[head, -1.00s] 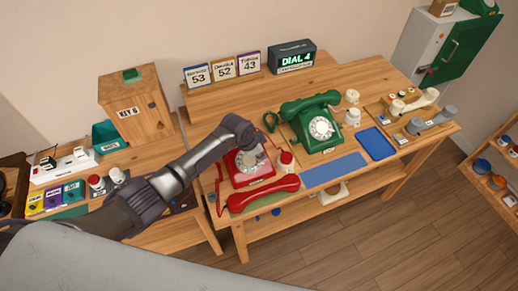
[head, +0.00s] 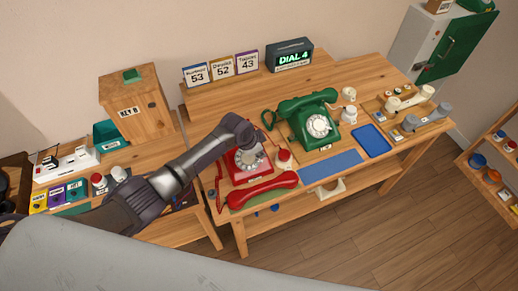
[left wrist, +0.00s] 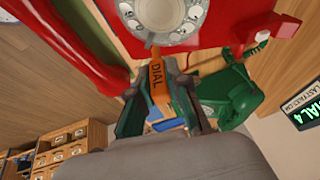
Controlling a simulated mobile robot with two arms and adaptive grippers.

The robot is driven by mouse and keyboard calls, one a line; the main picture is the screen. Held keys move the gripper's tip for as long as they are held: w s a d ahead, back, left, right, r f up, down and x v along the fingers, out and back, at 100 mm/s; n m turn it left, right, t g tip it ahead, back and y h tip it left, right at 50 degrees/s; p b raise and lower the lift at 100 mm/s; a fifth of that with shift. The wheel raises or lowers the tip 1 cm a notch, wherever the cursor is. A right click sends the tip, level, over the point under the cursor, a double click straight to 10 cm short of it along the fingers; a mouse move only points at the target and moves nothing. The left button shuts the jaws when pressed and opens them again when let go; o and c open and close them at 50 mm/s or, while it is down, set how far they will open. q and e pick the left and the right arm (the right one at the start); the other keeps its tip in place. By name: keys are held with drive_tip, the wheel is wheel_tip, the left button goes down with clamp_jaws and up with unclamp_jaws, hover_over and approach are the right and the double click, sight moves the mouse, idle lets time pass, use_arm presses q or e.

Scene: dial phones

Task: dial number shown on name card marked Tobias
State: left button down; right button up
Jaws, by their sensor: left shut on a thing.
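The Tobias card (head: 247,62), purple-edged, reads 43 and is the rightmost of three cards. The display (head: 291,55) reads DIAL 4 in green. The red phone (head: 237,176) stands on the table; its pale rotary dial (left wrist: 172,16) shows in the left wrist view. Its red handset (head: 264,190) lies off the phone, in front of it. My left gripper (head: 246,146) is over the dial, shut on an orange stick marked DIAL (left wrist: 157,84). The stick's tip is at the dial's edge; I cannot tell whether it sits in a hole. My right gripper is not in view.
A green phone (head: 315,122) with its handset on stands right of the red one. A blue mat (head: 331,166) and blue tray (head: 372,140) lie to the right. A wooden box (head: 132,100) stands left.

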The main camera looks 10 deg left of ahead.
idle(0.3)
use_arm(q)
drive_tip(key=r+p, duration=0.2)
drive_tip(key=p, duration=0.1)
drive_tip(key=shift+s+d+r, duration=0.25)
drive_tip(key=shift+s+r, duration=0.15)
drive_tip(key=shift+s+d+r+b, duration=0.15)
drive_tip(key=shift+s+r, duration=0.1)
drive_tip(key=shift+r, duration=0.35)
drive_tip(key=shift+s+d+r+b, duration=0.1)
drive_tip(key=shift+s+d+r, duration=0.15)
drive_tip(key=shift+r, duration=0.3)
drive_tip(key=shift+s+d+r+b, duration=0.1)
drive_tip(key=shift+s+r, duration=0.15)
drive_tip(key=shift+r, duration=0.35)
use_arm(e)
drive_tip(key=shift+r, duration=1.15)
